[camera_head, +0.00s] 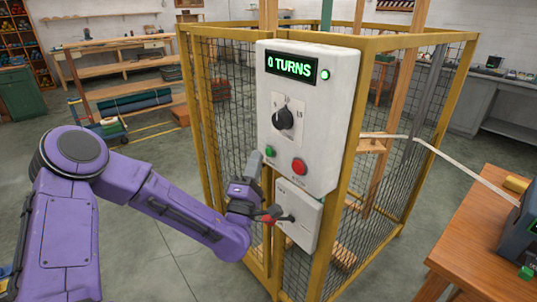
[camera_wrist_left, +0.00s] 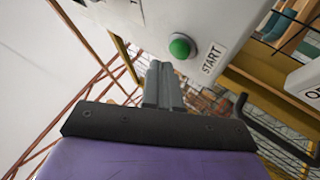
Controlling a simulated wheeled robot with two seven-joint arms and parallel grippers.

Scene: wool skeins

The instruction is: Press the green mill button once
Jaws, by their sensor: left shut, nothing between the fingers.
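The green mill button (camera_head: 269,151) is on the lower left of a white control panel (camera_head: 318,130). The display (camera_head: 290,66) reads 0 TURNS. My right gripper is not in view.
A red button (camera_head: 299,166) and a black dial (camera_head: 284,117) share the panel. A lower white box (camera_head: 298,215) with a handle is close to my left wrist. A yellow-framed mesh cage (camera_head: 420,37) stands behind. A wooden table (camera_head: 465,240) is at the right.

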